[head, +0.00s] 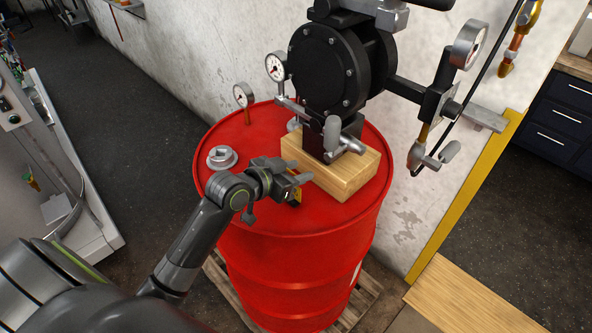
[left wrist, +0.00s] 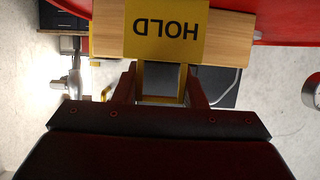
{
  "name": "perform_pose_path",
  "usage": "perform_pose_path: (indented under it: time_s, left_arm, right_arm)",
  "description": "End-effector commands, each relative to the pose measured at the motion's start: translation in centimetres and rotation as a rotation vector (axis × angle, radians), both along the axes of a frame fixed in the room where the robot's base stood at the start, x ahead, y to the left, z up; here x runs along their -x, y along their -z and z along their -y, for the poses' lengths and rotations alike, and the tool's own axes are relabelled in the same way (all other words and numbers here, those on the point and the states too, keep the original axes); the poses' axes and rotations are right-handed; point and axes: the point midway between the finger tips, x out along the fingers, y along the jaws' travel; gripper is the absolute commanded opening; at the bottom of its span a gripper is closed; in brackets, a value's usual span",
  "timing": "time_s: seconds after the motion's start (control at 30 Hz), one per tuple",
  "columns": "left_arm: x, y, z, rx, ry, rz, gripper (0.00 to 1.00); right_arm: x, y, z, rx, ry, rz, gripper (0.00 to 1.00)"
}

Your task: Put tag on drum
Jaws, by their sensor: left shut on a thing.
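The red drum (head: 285,255) stands upright in the middle of the head view. My left gripper (head: 292,184) is over the drum's near top edge, in front of the wooden block (head: 345,181). It is shut on a yellow tag (left wrist: 166,35), which reads HOLD upside down in the left wrist view. A narrow yellow part of the tag sits between the fingers (left wrist: 161,84). In the head view only a sliver of the tag (head: 296,198) shows; my gripper hides the rest. Whether the tag touches the drum cannot be told. My right gripper is not in view.
On the drum top are a grey bung cap (head: 222,157) and a small gauge (head: 243,95). A black pump (head: 332,70) with pipes and valves stands at the wooden block. The drum stands on a pallet (head: 366,296) near a pale wall (head: 190,55). Open dark floor lies left.

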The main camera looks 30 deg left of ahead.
Motion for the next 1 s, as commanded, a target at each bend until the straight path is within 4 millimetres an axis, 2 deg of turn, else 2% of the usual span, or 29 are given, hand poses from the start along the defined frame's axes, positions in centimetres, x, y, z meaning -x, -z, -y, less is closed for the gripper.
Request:
perform_pose_path:
  time_s: [0.03, 0.07, 0.23, 0.63, 0.77, 1.0]
  left_arm:
    - [0.0, 0.3, 0.0, 0.0, 0.0, 0.0, 0.03]
    - [0.0, 0.3, 0.0, 0.0, 0.0, 0.0, 0.39]
    - [0.0, 0.2, 0.0, 0.0, 0.0, 0.0, 0.59]
    - [0.4, -0.2, -0.2, -0.003, 0.0, 0.0, 0.59]
    - [1.9, -0.8, -0.8, -0.007, 0.0, 0.0, 0.59]
    - [5.7, -2.4, -2.0, -0.008, 0.002, 0.0, 0.59]
  right_arm:
    - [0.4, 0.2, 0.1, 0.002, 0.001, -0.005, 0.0]
    - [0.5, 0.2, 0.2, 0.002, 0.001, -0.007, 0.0]
    - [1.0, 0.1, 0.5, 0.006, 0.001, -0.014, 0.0]
    - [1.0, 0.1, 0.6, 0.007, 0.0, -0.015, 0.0]
    - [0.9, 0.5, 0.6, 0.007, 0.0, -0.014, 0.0]
    - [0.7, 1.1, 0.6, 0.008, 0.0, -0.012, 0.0]
